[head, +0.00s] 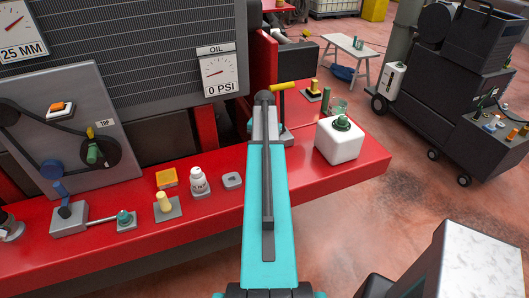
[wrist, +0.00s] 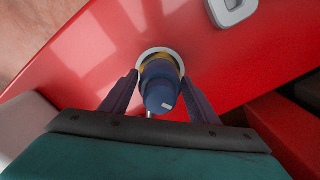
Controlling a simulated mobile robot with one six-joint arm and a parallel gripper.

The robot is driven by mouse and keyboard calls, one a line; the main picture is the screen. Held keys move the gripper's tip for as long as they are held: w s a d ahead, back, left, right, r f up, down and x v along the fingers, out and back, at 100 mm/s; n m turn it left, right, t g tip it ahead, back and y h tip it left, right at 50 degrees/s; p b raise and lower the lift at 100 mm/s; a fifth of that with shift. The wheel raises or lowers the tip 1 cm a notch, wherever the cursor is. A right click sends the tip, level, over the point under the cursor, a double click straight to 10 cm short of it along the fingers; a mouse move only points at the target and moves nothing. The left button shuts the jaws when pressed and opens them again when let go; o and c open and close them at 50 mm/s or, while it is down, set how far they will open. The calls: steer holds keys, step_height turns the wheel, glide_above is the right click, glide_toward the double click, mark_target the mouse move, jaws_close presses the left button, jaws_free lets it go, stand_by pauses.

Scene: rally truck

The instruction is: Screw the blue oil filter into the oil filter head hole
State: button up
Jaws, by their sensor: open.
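In the wrist view, the blue oil filter (wrist: 161,88) stands between the fingers of my open gripper (wrist: 161,92). Its blue end faces the camera, and a yellow band shows around its far side. A pale round ring (wrist: 146,53) surrounds its far end against the red surface; I cannot tell whether this is the oil filter head hole or how deep the filter sits. A dark finger stands on each side of the filter, with no clear contact. In the head view, my teal arm hides the filter and most of the gripper.
A yellow-handled lever (head: 292,84) stands just beyond the arm. A black cart (head: 440,90) is at right.

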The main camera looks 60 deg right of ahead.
steer(key=shift+n, duration=0.3)
steer(key=shift+n, duration=0.5)
steer(key=shift+n, duration=0.3)
steer(key=shift+n, duration=0.6)
steer(key=shift+n, duration=0.3)
steer(key=shift+n, duration=0.6)
steer(key=c, duration=0.6)
steer(key=shift+o, duration=0.2)
